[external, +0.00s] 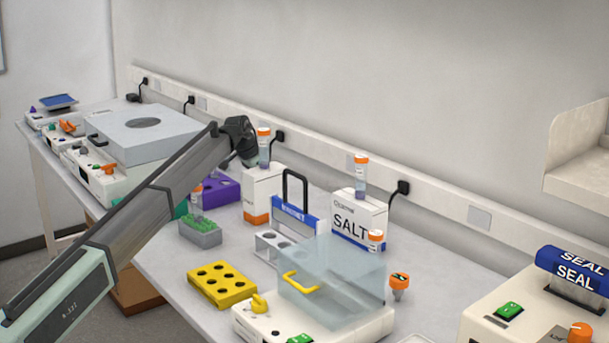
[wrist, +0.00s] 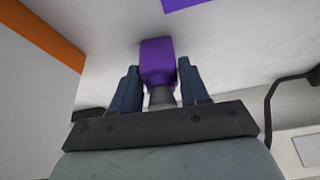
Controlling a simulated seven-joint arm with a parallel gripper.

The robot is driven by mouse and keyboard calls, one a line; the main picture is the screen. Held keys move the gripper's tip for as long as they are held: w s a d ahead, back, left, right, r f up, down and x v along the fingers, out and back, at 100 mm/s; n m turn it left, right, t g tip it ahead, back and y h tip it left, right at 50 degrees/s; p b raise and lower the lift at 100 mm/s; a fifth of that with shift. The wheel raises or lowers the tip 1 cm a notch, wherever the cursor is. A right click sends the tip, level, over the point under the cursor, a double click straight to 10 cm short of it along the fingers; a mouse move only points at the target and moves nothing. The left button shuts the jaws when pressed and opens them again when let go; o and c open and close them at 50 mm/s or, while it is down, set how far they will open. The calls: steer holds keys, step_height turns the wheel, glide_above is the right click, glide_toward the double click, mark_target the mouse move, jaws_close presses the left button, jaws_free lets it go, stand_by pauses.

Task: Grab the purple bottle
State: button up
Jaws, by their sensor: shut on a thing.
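The purple bottle (wrist: 158,58) shows in the wrist view between the two dark blue fingers of my gripper (wrist: 158,78). Its purple body points away from the palm, and its dark grey neck or cap lies nearer the palm. My gripper is shut on the bottle. In the external view my arm's wrist end is near the back wall, left of a white box with an orange band (external: 262,195). The fingers and the purple bottle are hidden there. I cannot tell whether the bottle touches the bench.
A purple rack (external: 222,190) and a grey rack with green tops (external: 200,233) stand near the arm. A large grey-lidded machine (external: 145,135) is to the left. A cable (wrist: 290,80) runs by the wall.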

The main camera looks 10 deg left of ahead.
steer(key=shift+c, duration=0.9)
steer(key=shift+r, duration=0.1)
